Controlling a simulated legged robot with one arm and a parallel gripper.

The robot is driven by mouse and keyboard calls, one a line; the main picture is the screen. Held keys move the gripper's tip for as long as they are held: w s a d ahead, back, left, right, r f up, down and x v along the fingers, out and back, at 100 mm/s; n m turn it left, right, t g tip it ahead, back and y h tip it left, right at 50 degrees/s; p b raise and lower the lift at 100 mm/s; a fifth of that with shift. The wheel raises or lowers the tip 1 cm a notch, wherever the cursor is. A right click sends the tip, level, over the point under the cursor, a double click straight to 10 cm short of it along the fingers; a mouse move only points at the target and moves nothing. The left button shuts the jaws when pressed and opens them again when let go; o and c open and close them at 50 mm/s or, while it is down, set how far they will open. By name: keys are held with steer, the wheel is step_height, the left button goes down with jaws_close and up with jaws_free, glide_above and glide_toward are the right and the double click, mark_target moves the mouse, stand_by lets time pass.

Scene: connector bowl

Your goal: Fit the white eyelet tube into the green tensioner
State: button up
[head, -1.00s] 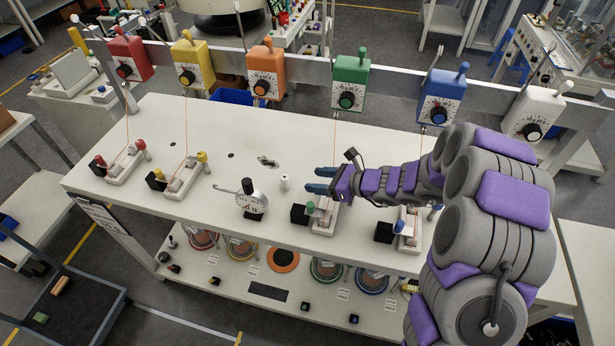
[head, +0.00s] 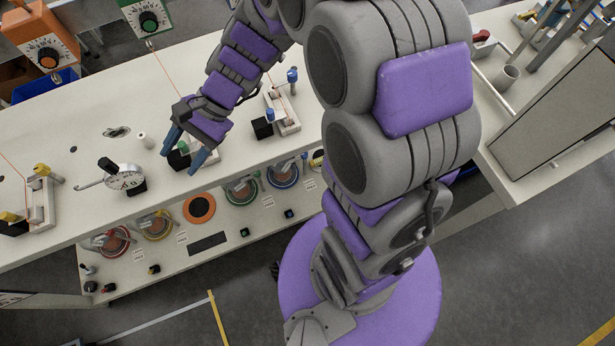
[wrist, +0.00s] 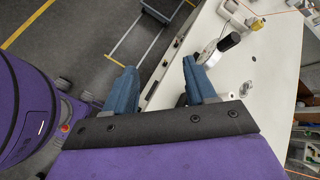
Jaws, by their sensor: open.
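The small white eyelet tube (head: 146,140) stands on the white bench. It also shows in the wrist view (wrist: 240,90), to the right of the fingers. The green tensioner (head: 147,18) with its black dial is at the top of the head view, cut by the frame edge; an orange thread runs down from it. My gripper (head: 182,153) is open, with blue fingers apart, to the right of the tube and over a fixture with a green knob and black block, which it partly hides. In the wrist view nothing is between the fingers (wrist: 159,72).
A dial gauge (head: 124,178) stands left of the tube. A blue-knobbed fixture (head: 283,110) is right of my gripper. The orange tensioner (head: 43,40) is at upper left. A lower shelf (head: 225,240) with spools lies below the bench. Bare bench lies behind the tube.

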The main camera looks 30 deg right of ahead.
steer(key=s+d+r+n+h, duration=0.2)
steer(key=s+d+n+h, duration=0.2)
steer(key=s+d, duration=0.3)
steer(key=s+n, duration=0.1)
steer(key=s, duration=0.3)
steer(key=shift+s+d+n+g+h, duration=0.15)
steer(key=shift+n+g+h, duration=0.25)
steer(key=s+d+n+h, duration=0.1)
steer(key=s+d, duration=0.1)
steer(key=d, duration=0.2)
steer(key=s+d+r+n+h, duration=0.1)
steer(key=s+d+h, duration=0.1)
steer(key=s+d, duration=0.1)
steer(key=s+d+n+t+h, duration=0.1)
steer(key=s+d+h, duration=0.1)
steer(key=d, duration=0.3)
steer(key=shift+s+d+r+n, duration=0.2)
steer(key=shift+s+n, duration=0.2)
steer(key=shift+s, duration=0.35)
